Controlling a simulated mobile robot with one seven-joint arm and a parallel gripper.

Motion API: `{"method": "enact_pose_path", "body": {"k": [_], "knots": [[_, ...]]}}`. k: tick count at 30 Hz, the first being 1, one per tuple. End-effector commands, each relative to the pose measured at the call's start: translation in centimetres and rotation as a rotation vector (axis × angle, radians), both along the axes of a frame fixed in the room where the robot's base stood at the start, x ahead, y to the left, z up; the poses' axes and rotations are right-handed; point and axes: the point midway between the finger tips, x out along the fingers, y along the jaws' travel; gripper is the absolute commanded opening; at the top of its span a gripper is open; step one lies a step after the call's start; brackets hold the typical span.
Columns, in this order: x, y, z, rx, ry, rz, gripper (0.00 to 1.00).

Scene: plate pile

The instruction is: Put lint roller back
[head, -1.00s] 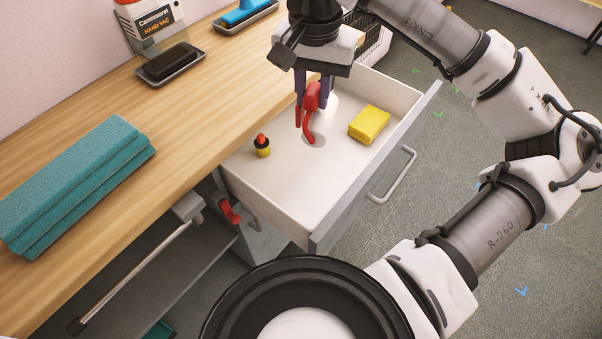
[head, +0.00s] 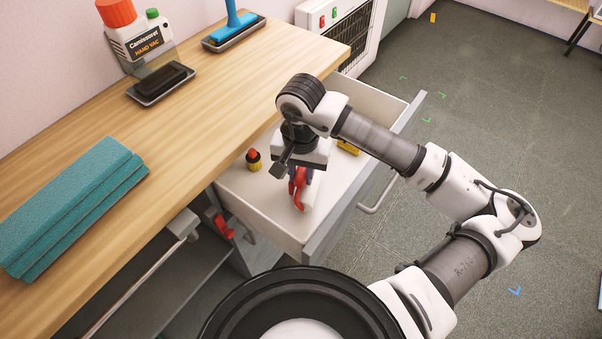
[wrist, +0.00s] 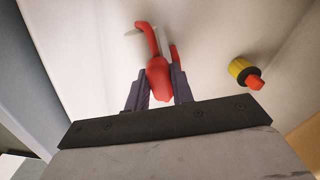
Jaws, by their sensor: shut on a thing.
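The lint roller has a red handle (head: 299,187) and a white roll beside it, mostly hidden by my gripper. My gripper (head: 304,176) points down over the near part of the open drawer (head: 262,212), with its fingers shut around the red handle. In the wrist view, the red handle (wrist: 157,76) sits between the two dark fingers, and its bent end reaches up the picture above the white drawer floor. I cannot tell whether the roller touches that floor.
A small yellow bottle with a red cap (head: 253,160) stands in the drawer, left of my gripper. A yellow sponge (head: 349,147) is partly hidden behind it. Teal cloths (head: 75,205), a hand-vac bottle (head: 135,35) and two dark trays (head: 163,86) occupy the counter.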

Motion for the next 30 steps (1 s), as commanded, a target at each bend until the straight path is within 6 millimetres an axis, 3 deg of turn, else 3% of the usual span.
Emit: {"method": "enact_pose_path", "body": {"k": [4, 18, 19, 23, 30], "knots": [[0.0, 0.0, -1.2, 0.001, 0.0, 0.0, 0.02], [0.0, 0.0, -1.8, 0.0, -0.002, 0.001, 0.02], [0.0, 0.0, -1.6, 0.0, -0.002, 0.0, 0.27], [0.0, 0.0, -1.6, 0.0, -0.001, 0.0, 0.44], [0.0, 0.0, -1.6, 0.0, -0.001, 0.0, 0.45]]}}
